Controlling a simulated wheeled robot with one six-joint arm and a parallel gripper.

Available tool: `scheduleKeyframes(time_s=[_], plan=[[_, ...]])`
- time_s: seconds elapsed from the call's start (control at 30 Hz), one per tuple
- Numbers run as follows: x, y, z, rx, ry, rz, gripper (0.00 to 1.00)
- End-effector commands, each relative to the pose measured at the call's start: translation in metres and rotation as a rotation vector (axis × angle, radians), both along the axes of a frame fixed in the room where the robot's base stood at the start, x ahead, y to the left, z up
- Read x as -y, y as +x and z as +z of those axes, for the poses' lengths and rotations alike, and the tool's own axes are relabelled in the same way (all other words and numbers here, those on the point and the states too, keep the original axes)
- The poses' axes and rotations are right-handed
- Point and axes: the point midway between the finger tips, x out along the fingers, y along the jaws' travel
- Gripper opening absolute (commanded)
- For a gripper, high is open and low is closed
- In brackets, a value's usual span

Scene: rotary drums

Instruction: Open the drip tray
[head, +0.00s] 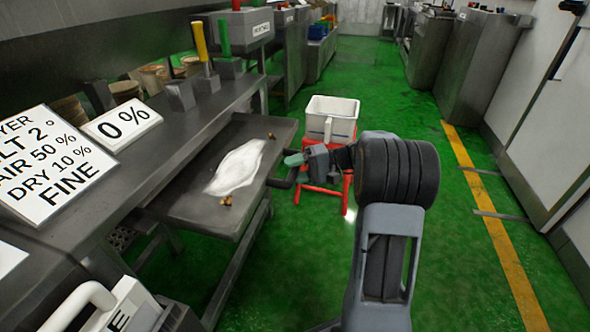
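The drip tray (185,204) is a flat dark grey tray that juts out from under the edge of the machine bench. A white patch (238,167) and a few small brown bits lie on it. A dark bar handle (284,183) sticks out from its right edge. My gripper (292,160), with a green fingertip showing, is at the tray's right side, close to the handle. The wrist hides part of the gripper, so I cannot tell whether it touches the handle or how far its fingers are apart.
A white bin (331,118) on a red stand (326,190) is just behind my gripper. Signs, including a "0 %" sign (121,124), and yellow and green levers stand on the bench (195,120). Green floor (440,270) is clear on the right up to the yellow line.

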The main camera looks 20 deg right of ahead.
Motion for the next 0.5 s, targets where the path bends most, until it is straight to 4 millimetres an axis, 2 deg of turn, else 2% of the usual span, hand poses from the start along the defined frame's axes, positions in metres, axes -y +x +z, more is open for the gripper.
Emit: scheduleKeyframes(time_s=[0.33,0.5], plan=[[0.005,0.000,0.002,0.003,-0.001,-0.007,0.52],[0.027,-0.005,0.008,0.003,0.000,-0.010,0.52]])
